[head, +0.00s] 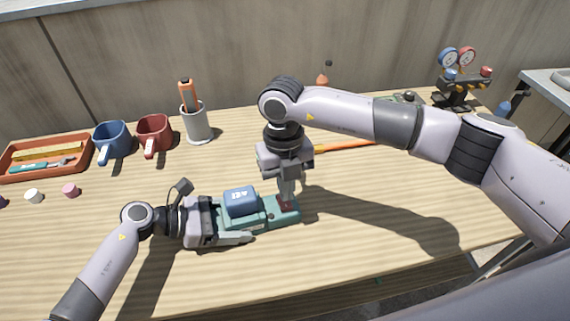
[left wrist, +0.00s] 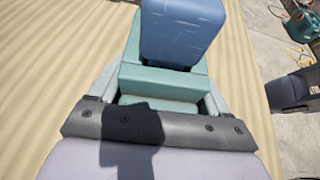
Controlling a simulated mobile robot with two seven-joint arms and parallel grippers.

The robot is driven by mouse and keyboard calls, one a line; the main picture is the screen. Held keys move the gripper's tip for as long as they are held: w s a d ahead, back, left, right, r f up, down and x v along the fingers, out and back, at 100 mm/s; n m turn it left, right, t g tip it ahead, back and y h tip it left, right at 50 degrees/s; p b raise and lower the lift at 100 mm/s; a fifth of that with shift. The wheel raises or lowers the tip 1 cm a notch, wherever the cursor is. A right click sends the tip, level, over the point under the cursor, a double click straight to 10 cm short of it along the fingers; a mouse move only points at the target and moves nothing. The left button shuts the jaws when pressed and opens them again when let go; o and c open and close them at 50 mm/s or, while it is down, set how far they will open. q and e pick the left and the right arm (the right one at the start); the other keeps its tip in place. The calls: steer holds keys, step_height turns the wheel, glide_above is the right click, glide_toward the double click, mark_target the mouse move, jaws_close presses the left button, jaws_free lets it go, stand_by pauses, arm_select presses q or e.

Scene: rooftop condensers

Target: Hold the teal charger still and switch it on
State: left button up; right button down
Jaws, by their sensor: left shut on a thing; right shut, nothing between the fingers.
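The teal charger (head: 262,217) lies on the wooden table near its front middle, with a blue battery (head: 241,201) seated on top. My left gripper (head: 236,220) is shut on the charger's left part, a finger along its near side. The left wrist view shows the charger (left wrist: 165,82) between the fingers, with the battery (left wrist: 180,32) above it. My right gripper (head: 287,199) is shut and empty, pointing down at the charger's right end. A red patch, perhaps the switch (head: 286,205), shows at its fingertips, which partly hide it. I cannot tell whether they touch or press it.
A blue mug (head: 112,140), a red mug (head: 154,134) and a grey cup (head: 196,124) holding an orange-handled tool stand at the back left. An orange tray (head: 20,157) is far left. A gauge set (head: 456,85) stands back right. The table's front right is clear.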

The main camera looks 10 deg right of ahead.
mark_target(287, 206)
steer(key=shift+s+f, duration=0.15)
steer(key=shift+f, duration=1.1)
steer(key=shift+s+f, duration=0.2)
steer(key=shift+f, duration=0.2)
steer(key=shift+w, duration=0.15)
steer(key=shift+w+r, duration=0.2)
steer(key=shift+w, duration=0.55)
step_height(287, 206, up, 14)
steer(key=w, duration=0.1)
steer(key=shift+w, duration=0.3)
